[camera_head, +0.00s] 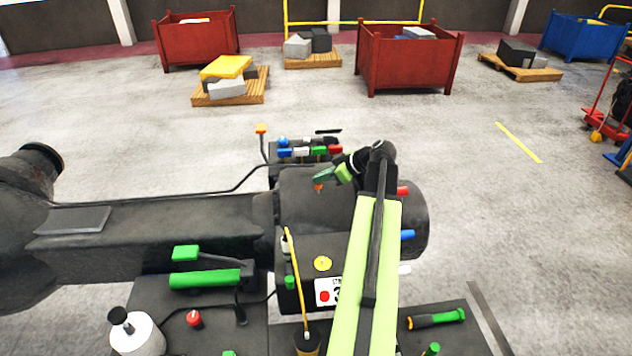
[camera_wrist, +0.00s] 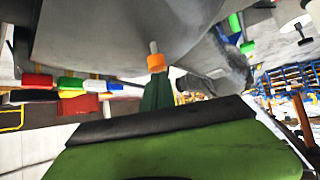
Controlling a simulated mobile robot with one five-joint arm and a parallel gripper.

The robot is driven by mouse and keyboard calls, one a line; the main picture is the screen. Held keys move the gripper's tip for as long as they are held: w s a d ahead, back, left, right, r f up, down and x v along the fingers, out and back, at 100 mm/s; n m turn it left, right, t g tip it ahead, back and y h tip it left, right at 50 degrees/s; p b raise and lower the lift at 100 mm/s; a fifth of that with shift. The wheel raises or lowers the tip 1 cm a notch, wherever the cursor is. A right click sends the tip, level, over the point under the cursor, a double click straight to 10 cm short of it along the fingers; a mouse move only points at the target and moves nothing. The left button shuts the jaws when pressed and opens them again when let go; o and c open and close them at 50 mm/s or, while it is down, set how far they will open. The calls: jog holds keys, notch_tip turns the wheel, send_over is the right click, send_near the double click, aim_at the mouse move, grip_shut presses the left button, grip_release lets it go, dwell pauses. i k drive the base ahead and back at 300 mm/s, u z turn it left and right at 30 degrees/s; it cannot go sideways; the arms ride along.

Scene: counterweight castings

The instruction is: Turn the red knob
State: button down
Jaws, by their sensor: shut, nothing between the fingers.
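A small round red knob (camera_head: 194,318) stands on the dark front bench, left of the middle, in the head view. A red peg (camera_head: 403,190) sticks out of the right side of the dark machine (camera_head: 295,205), and a red block ends a row behind it; I cannot tell which red part the task means. My gripper (camera_head: 323,175) is shut and empty above the machine, pointing left, well away from the round knob. An orange-tipped pin (camera_wrist: 155,62) is close to the green fingertip (camera_wrist: 157,95) in the wrist view; I cannot tell if they touch.
A row of coloured blocks (camera_head: 300,152) lies behind the machine. A white bottle (camera_head: 137,333) stands near the round knob, and a green-handled screwdriver (camera_head: 436,318) lies at right. Cables cross the bench. Red bins (camera_head: 408,62) and loaded pallets stand far back.

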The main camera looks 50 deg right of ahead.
aim_at(194, 318)
jog(key=k, duration=1)
